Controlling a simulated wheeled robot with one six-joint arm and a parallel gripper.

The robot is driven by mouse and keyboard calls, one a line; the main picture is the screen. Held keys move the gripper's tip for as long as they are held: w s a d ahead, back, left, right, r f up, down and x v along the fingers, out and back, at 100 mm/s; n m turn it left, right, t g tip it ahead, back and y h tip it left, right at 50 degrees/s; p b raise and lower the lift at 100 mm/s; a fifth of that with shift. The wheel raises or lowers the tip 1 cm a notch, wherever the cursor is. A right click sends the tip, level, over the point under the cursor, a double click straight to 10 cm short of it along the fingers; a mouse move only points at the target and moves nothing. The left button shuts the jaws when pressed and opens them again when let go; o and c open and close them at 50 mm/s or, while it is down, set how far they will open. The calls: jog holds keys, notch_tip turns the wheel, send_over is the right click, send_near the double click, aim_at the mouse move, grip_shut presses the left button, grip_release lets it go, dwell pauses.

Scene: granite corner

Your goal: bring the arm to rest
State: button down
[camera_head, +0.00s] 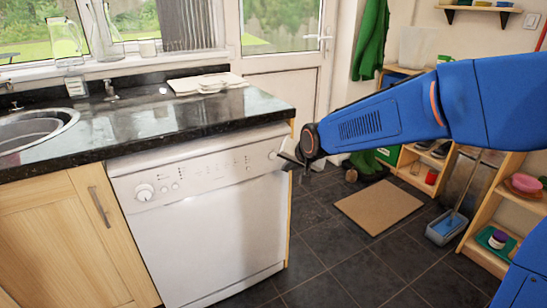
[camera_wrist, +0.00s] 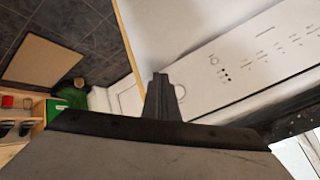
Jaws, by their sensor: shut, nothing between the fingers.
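My blue arm reaches in from the right in the head view, and my gripper (camera_head: 291,158) is at its far end, in front of the upper right corner of the white dishwasher (camera_head: 215,225). The gripper is small and dark there. In the wrist view my gripper (camera_wrist: 160,80) shows as a dark narrow shape with its fingers together and nothing between them. The dishwasher's control panel (camera_wrist: 235,65) fills the upper right of that view. I cannot tell whether the fingertips touch the dishwasher.
A black granite counter (camera_head: 190,120) with a sink (camera_head: 35,128) lies above the dishwasher. White boards (camera_head: 205,84) lie on it. A brown mat (camera_head: 379,206) lies on the dark tiled floor. Wooden shelves (camera_head: 480,215) stand at the right, with a blue dustpan (camera_head: 446,228) beside them.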

jog(key=shift+s+d, duration=0.1)
jog(key=s+d+r+n+g+h, duration=0.1)
jog(key=s+d+r, duration=0.1)
jog(key=s+d, duration=0.7)
jog(key=s+d+r+h, duration=0.1)
jog(key=s+d+r, duration=0.1)
jog(key=s+d, duration=0.7)
jog(key=s+d+f+g+h, duration=0.1)
jog(key=s+d+f, duration=0.1)
jog(key=s+d, duration=0.4)
jog(key=s+d+f+g+h, duration=0.1)
jog(key=s+d, duration=0.5)
jog(key=s, duration=0.7)
jog(key=shift+d+f+n, duration=0.4)
jog(key=shift+f, duration=0.25)
